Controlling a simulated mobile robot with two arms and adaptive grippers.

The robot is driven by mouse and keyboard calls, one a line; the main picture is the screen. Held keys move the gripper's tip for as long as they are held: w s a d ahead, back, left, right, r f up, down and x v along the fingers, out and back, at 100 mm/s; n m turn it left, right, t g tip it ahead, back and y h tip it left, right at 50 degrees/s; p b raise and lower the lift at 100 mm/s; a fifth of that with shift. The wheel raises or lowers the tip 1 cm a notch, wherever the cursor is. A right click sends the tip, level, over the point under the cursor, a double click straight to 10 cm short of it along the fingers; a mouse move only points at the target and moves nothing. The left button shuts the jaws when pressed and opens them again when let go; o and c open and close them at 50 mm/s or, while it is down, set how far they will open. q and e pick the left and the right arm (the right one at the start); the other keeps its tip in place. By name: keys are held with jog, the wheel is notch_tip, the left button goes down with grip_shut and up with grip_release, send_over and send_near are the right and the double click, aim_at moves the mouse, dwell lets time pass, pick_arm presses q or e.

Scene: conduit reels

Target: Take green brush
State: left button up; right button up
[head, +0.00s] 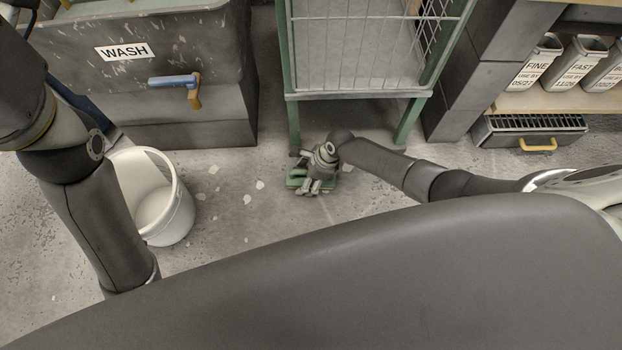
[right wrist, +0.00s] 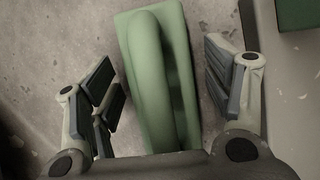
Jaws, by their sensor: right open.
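The green brush (head: 297,181) lies on the concrete floor in front of the green-framed wire cart, partly hidden under my right gripper (head: 318,186) in the head view. In the right wrist view the brush (right wrist: 156,75) shows its raised handle loop between my spread fingers. The right gripper (right wrist: 163,95) is open, with one finger on each side of the brush and gaps to both. My left arm comes in at the left of the head view, but its gripper is out of the picture.
The wire cart (head: 350,50) stands on green legs just behind the brush. A white bucket (head: 185,213) stands at the left by my left arm. A dark wash basin (head: 205,70) is at the back left. Labelled bins (head: 578,65) sit on a shelf at the right.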

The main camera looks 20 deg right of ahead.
jog(key=shift+c, duration=0.5)
jog(key=c, duration=1)
jog(key=shift+r, duration=0.15)
jog(key=shift+c, duration=0.2)
